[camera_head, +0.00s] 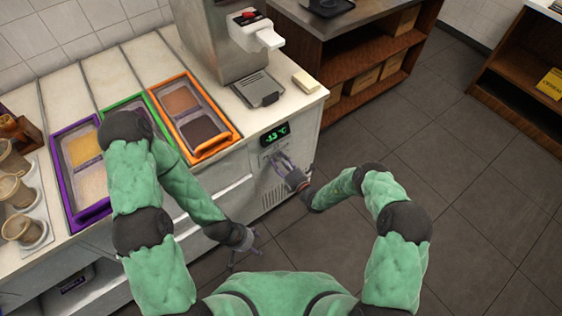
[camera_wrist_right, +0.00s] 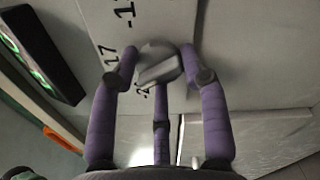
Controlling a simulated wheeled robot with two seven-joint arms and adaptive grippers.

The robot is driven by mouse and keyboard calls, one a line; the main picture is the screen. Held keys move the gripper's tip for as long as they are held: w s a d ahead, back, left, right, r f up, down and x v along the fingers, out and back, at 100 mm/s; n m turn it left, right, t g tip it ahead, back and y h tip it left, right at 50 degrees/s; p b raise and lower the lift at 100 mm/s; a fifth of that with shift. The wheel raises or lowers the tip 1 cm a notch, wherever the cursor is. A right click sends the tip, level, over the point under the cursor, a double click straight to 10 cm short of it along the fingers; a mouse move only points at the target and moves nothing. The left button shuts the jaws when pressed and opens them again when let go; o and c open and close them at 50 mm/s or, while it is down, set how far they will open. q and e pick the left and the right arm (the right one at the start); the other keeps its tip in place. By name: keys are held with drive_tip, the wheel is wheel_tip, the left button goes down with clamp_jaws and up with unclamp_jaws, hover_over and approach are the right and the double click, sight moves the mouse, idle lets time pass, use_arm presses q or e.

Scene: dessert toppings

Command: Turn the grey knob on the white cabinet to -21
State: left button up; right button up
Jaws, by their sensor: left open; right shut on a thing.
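The grey knob (camera_wrist_right: 158,66) sits on the front of the white cabinet (camera_head: 232,186), below a dark display (camera_head: 275,133) with green figures that seem to read -13 °C. In the right wrist view, dark printed numbers surround the knob; one reads 17 and others are partly cut off or covered. My right gripper (camera_head: 277,160) is at the cabinet front, its purple fingers (camera_wrist_right: 159,60) shut around the knob. The knob is too small and covered to make out in the head view. My left gripper (camera_head: 243,258) is open and empty, low in front of the cabinet.
On the counter are purple, green and orange topping trays (camera_head: 205,115), a dispenser machine (camera_head: 225,40) and cups (camera_head: 22,229) at the left. A wooden shelf (camera_head: 370,55) with boxes stands behind. The tiled floor (camera_head: 470,170) on the right is clear.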

drive_tip(key=n, duration=0.6)
drive_tip(key=shift+s+a+f, duration=0.3)
drive_tip(key=shift+f, duration=0.1)
idle(0.3)
drive_tip(key=o, duration=0.9)
drive_tip(key=shift+o, duration=1.3)
drive_tip(key=shift+w, duration=0.1)
drive_tip(key=shift+w+d, duration=0.1)
drive_tip(key=shift+d, duration=0.1)
